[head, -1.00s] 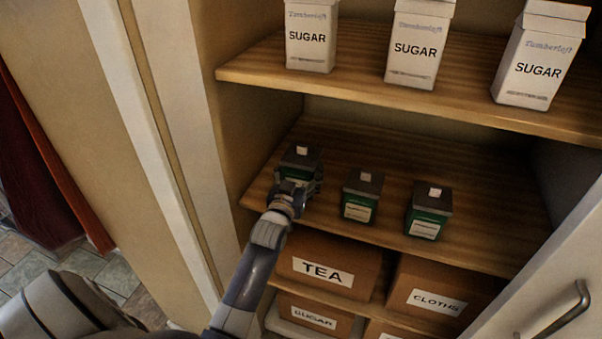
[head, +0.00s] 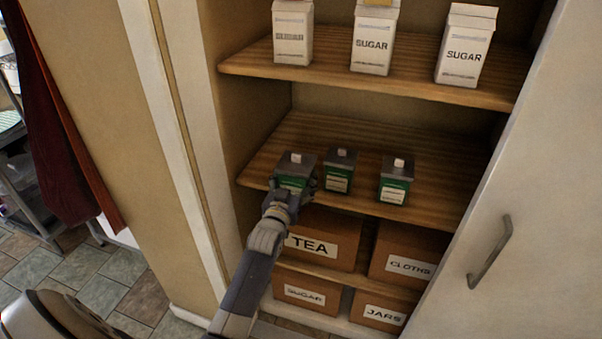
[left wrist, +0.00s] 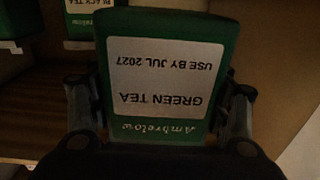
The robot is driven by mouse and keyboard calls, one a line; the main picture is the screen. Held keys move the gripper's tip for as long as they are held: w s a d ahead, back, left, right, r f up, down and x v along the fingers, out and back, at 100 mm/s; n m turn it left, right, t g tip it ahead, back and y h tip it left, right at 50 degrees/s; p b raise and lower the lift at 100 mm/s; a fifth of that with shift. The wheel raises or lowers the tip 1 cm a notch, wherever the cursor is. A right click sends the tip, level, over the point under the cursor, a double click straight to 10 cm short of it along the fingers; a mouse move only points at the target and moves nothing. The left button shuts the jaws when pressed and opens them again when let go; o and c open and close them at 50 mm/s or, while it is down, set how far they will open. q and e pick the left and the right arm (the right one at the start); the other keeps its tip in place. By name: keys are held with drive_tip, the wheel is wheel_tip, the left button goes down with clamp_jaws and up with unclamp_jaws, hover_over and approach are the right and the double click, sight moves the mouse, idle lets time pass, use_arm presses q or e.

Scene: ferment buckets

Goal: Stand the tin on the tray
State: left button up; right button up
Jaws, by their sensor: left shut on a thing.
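My left gripper (head: 284,194) is shut on a green tin (head: 295,172) with a dark lid and a pale knob, at the left of the cupboard's middle shelf. In the left wrist view the tin (left wrist: 165,80) fills the middle between the two fingers; its label reads GREEN TEA, USE BY JUL 2027, and appears upside down. Whether its base touches the shelf is hidden. A second tin (head: 338,178) and a third tin (head: 395,188) stand upright to its right. The tray is not in view. My right gripper is not in view.
White sugar cartons (head: 374,42) stand on the shelf above. Brown boxes marked TEA (head: 325,227), CLOTHS (head: 385,253), SUGAR (head: 325,285) and JARS (head: 372,302) fill the lower shelves. An open white door (head: 525,150) stands at the right, a wall at the left.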

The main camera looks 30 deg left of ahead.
use_arm(q)
drive_tip(key=shift+f, duration=0.15)
drive_tip(key=shift+s+d+f+b, duration=0.3)
drive_tip(key=shift+s+d+f, duration=0.4)
drive_tip(key=shift+s+f, duration=0.1)
use_arm(e)
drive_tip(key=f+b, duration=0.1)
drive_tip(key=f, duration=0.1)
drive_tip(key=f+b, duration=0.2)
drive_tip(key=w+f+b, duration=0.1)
drive_tip(key=b, duration=0.1)
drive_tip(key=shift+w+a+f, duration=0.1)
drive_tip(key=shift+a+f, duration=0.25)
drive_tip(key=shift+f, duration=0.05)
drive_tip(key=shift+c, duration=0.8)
use_arm(q)
drive_tip(key=s+d+m+h, duration=0.1)
drive_tip(key=s+d, duration=0.4)
drive_tip(key=s, duration=0.3)
drive_tip(key=s+d+m+h, duration=0.1)
drive_tip(key=s+d+h, duration=0.1)
drive_tip(key=s+d, duration=0.4)
drive_tip(key=s+d+r+h, duration=0.1)
drive_tip(key=s+d, duration=0.4)
drive_tip(key=s, duration=0.7)
drive_tip(key=shift+d+m+t, duration=0.3)
drive_tip(key=shift+d+m, duration=0.1)
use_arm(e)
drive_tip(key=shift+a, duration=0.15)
